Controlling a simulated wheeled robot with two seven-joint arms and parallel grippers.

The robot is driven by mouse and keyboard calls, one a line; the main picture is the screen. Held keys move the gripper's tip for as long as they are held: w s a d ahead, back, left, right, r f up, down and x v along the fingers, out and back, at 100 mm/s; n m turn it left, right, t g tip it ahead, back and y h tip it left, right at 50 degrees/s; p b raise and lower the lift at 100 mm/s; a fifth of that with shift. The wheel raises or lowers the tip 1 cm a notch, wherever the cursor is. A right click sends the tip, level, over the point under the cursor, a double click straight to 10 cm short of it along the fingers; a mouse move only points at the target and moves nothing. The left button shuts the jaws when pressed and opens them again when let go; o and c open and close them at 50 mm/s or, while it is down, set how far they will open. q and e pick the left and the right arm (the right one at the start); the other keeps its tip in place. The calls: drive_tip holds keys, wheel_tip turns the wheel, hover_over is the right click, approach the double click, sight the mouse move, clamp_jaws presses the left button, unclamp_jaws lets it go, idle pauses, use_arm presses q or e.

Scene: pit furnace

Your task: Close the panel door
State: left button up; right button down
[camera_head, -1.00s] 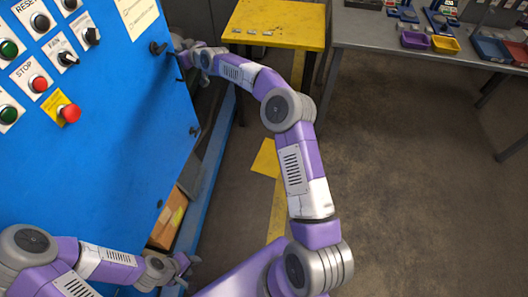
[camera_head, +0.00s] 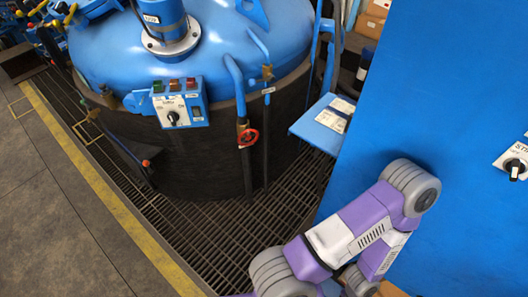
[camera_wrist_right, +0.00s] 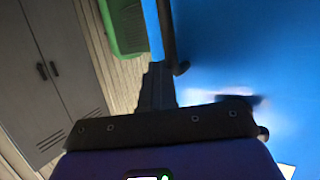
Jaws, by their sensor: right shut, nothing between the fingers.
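The blue panel door (camera_head: 445,100) fills the right side of the head view, with a black rotary switch on a white label (camera_head: 515,168) at its right edge. In the right wrist view a blue panel surface (camera_wrist_right: 260,45) fills the right side, blurred and close. A dark handle-like bar (camera_wrist_right: 168,35) runs along its left edge. My right gripper (camera_wrist_right: 158,75) shows as dark shut fingers, empty, close beside the blue surface; whether it touches is unclear. My purple and white arm crosses the lower right of the head view in front of the panel; my left gripper is out of sight.
A large round blue furnace (camera_head: 200,60) with a small control box (camera_head: 180,105) and red valve wheel (camera_head: 247,137) stands on a floor grating (camera_head: 215,215). A yellow line (camera_head: 100,185) borders clear floor. The right wrist view shows grey lockers (camera_wrist_right: 50,75) and a green crate (camera_wrist_right: 122,25).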

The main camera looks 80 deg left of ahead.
drive_tip(key=shift+a, duration=0.3)
drive_tip(key=s+d+r+b, duration=0.2)
drive_tip(key=s+d+r, duration=0.2)
drive_tip(key=s+d, duration=0.55)
drive_tip(key=s+a+f+g+y, duration=0.1)
drive_tip(key=s+a+f+g, duration=0.1)
drive_tip(key=a+f, duration=0.5)
drive_tip(key=s+a+f+g+y, duration=0.15)
drive_tip(key=a+f, duration=0.35)
drive_tip(key=f, duration=0.5)
drive_tip(key=s+a+f+m+g, duration=0.1)
drive_tip(key=s+a+f+g, duration=0.1)
drive_tip(key=s+a+f, duration=0.3)
drive_tip(key=s+a+f+m+g, duration=0.1)
drive_tip(key=s+a+f+g, duration=0.1)
drive_tip(key=s+f, duration=0.45)
drive_tip(key=s+f+m+g, duration=0.1)
drive_tip(key=s+f, duration=0.3)
drive_tip(key=s, duration=0.6)
drive_tip(key=s+a+f+m+g+h, duration=0.1)
drive_tip(key=s+f+g, duration=0.2)
drive_tip(key=s, duration=0.7)
drive_tip(key=s+f+m+g+h, duration=0.1)
drive_tip(key=s+f+g, duration=0.1)
drive_tip(key=s+f, duration=0.4)
drive_tip(key=s, duration=0.4)
drive_tip(key=shift+a+f+m, duration=0.15)
drive_tip(key=shift+a+m, duration=0.15)
drive_tip(key=shift+m, duration=0.1)
